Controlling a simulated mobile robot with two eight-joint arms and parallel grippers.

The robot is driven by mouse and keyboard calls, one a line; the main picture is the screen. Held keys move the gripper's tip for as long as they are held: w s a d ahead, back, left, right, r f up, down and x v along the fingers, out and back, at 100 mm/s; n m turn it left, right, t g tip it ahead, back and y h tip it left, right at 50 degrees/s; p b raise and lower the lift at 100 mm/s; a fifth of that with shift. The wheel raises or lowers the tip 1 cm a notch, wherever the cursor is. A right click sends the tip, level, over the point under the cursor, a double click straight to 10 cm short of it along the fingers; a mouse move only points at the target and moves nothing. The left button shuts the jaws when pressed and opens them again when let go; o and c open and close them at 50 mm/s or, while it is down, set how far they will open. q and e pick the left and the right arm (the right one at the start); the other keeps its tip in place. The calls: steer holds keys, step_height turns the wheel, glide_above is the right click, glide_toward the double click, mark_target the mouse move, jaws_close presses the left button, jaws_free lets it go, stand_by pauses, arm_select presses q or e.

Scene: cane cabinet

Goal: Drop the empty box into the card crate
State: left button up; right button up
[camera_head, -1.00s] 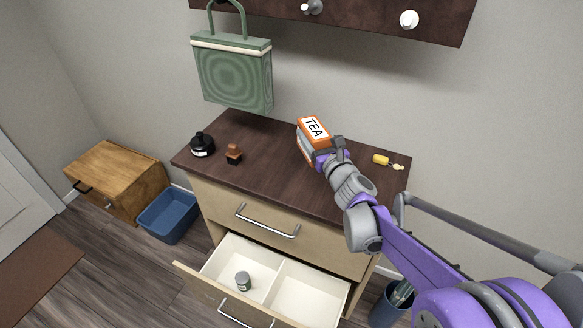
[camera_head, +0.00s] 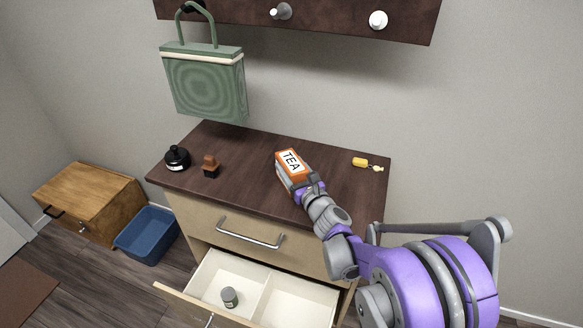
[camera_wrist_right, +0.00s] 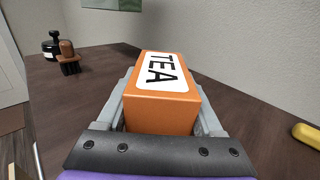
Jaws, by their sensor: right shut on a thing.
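The box is an orange carton with a white "TEA" label (camera_head: 292,163), over the dark top of the cabinet near its middle. My right gripper (camera_head: 298,184) is shut on it. In the right wrist view the tea box (camera_wrist_right: 164,88) sits between both fingers, label up. I cannot tell whether its underside touches the top. A blue open crate (camera_head: 140,247) stands on the floor left of the cabinet, beside a small wooden chest; its visible inside looks empty. No crate bears a readable card label. My left gripper is not in view.
The cabinet top (camera_head: 245,165) holds a black bottle (camera_head: 177,158), a brown brush-like stamp (camera_head: 211,167) and a yellow item (camera_head: 361,162). Below, an open drawer (camera_head: 300,300) holds a small jar (camera_head: 229,297). A green bag (camera_head: 205,85) hangs behind. The wooden chest (camera_head: 88,197) stands far left.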

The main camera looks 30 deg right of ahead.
steer(key=shift+f, duration=0.15)
steer(key=o, duration=1.4)
steer(key=shift+c, duration=0.2)
